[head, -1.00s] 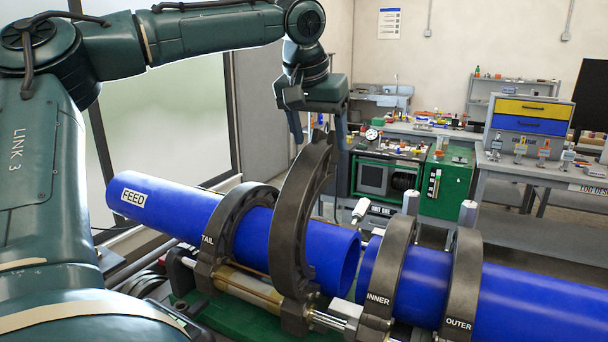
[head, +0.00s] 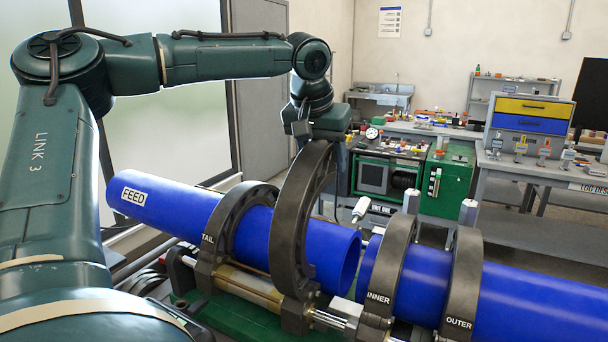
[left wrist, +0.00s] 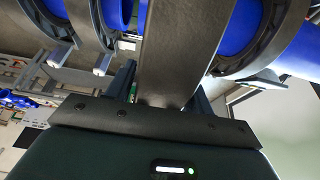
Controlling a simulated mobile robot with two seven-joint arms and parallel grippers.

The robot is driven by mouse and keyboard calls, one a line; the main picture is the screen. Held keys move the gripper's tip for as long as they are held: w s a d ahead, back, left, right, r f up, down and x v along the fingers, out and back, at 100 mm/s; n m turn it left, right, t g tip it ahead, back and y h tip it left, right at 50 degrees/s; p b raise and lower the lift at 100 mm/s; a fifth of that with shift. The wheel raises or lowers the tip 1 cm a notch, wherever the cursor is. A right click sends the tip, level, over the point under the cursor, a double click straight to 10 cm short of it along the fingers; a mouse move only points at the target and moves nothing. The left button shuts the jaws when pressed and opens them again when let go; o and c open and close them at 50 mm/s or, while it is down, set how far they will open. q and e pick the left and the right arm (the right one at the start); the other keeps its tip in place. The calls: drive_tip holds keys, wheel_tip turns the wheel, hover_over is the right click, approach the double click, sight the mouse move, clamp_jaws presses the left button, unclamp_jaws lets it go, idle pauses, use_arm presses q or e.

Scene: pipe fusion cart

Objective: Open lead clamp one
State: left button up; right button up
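The dark clamp arc (head: 292,225) beside the TAIL clamp shows no readable label; I take it as lead clamp one. Its curved upper part rises well above the blue FEED pipe (head: 180,205), with a gap between them. My left gripper (head: 322,150) is at its top, pointing down, with the fingers on either side of the arc. In the left wrist view the wide grey band of the clamp (left wrist: 172,60) lies between the two fingers. The gripper looks open, though contact is hard to judge. My right gripper is not in view.
The TAIL clamp (head: 237,225) closes around the pipe to the left. The INNER clamp (head: 390,270) and OUTER clamp (head: 462,275) hold another blue pipe (head: 540,305) to the right. A green cabinet (head: 450,185) and benches stand behind.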

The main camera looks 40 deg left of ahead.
sight(313, 160)
use_arm(q)
drive_tip(key=c, duration=0.6)
drive_tip(key=shift+s+d+r, duration=0.2)
drive_tip(key=shift+s, duration=0.45)
drive_tip(key=shift+s+d+r, duration=0.2)
drive_tip(key=shift+s, duration=0.45)
drive_tip(key=shift+s+d+r, duration=0.2)
drive_tip(key=shift+s, duration=0.45)
drive_tip(key=shift+s+d, duration=0.1)
drive_tip(key=shift+s, duration=0.1)
drive_tip(key=shift+s+d+r, duration=0.1)
drive_tip(key=shift+s+d, duration=0.15)
drive_tip(key=shift+s, duration=0.5)
drive_tip(key=shift+s+d+r, duration=0.1)
drive_tip(key=shift+s+d, duration=0.1)
drive_tip(key=shift+s, duration=0.5)
drive_tip(key=shift+s+d, duration=0.25)
drive_tip(key=shift+s, duration=0.6)
drive_tip(key=shift+c, duration=0.2)
drive_tip(key=shift+s+d+f, duration=0.1)
drive_tip(key=shift+s+d, duration=0.15)
drive_tip(key=shift+s, duration=0.45)
drive_tip(key=shift+s+d, duration=0.2)
drive_tip(key=shift+s, duration=0.5)
drive_tip(key=shift+s+d+f, duration=0.1)
drive_tip(key=shift+s+d, duration=0.15)
drive_tip(key=shift+s, duration=0.45)
